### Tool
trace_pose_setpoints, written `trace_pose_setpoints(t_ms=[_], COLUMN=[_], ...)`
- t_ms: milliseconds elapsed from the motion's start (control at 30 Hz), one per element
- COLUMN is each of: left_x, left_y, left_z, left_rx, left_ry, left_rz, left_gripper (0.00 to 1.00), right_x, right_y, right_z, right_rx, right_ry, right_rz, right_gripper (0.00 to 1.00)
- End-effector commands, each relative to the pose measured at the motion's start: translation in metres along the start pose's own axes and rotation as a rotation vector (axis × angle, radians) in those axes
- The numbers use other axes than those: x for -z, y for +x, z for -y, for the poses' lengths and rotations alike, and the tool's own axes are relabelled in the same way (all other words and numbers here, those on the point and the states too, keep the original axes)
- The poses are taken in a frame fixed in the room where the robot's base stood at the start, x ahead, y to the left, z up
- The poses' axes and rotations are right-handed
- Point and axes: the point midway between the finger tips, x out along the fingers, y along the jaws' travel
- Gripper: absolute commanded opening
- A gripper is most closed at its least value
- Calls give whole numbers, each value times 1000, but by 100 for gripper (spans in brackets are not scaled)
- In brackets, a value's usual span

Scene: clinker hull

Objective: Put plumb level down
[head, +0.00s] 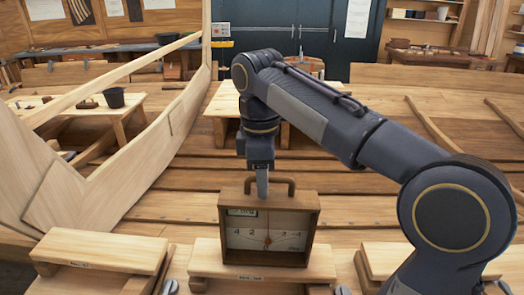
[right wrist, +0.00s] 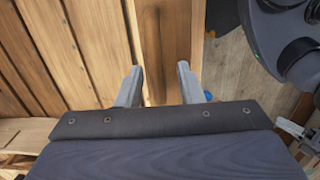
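The plumb level (head: 268,228) is a brown wooden box with a pale dial on its front and a handle on top. It stands upright at or just above a light wooden block (head: 210,262) with a small label on its front edge; contact is not clear. My right gripper (head: 262,190) points straight down at the handle. In the right wrist view its two fingers (right wrist: 158,85) are partly closed, with brown wood of the level (right wrist: 165,35) between them. My left gripper is not in view.
Similar wooden blocks stand left (head: 100,252) and right (head: 400,258). A pale hull frame (head: 130,165) rises at the left. Behind are low benches, one with a dark bucket (head: 114,97). My right arm covers much of the right side.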

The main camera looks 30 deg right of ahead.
Motion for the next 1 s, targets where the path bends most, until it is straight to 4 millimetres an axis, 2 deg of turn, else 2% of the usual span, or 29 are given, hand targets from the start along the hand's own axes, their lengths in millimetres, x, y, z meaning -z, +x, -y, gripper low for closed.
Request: trace_pose_setpoints(t_ms=[33,200,400,1000], left_x=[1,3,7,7], left_y=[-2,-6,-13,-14], left_z=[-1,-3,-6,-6], left_rx=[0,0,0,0], left_ry=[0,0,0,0], left_rz=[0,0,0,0], left_gripper=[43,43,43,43], right_x=[1,1,0,0], right_y=[-14,-49,-75,-80], right_z=[-1,-1,0,0], right_rx=[-4,-2,0,0], right_ry=[0,1,0,0], right_rz=[-3,-1,1,0], right_gripper=[34,34,34,34])
